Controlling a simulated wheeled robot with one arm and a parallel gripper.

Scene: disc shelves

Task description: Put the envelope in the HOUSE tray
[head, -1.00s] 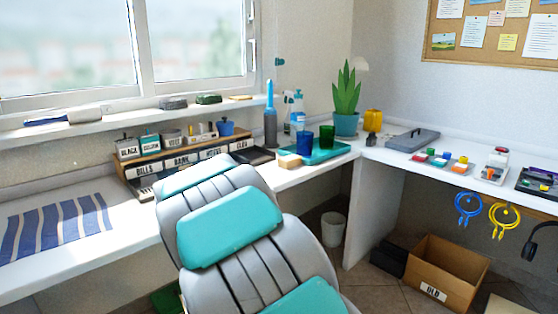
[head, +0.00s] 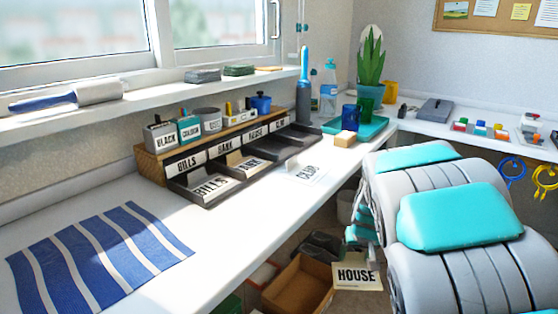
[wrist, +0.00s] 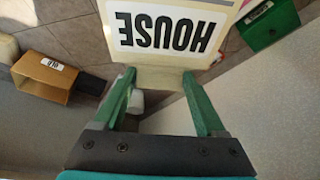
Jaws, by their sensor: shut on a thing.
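The envelope (head: 357,277) is cream with the word HOUSE in black. In the head view it hangs at the lower right, below the level of the white counter. In the wrist view the envelope (wrist: 165,32) is gripped at one edge between the green fingers of my gripper (wrist: 158,75). The HOUSE tray (head: 279,149) is a dark, shallow compartment, third from the left in the row under the wooden rack. It looks empty. The envelope is well to the right of the tray and lower.
BILLS (head: 212,187) and BANK (head: 250,166) envelopes lie in the first two trays. A CLUB envelope (head: 308,173) lies on the counter in front of the row. A tan block (head: 345,138) and a teal tray (head: 372,127) are farther right. A striped cloth (head: 100,258) lies left.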

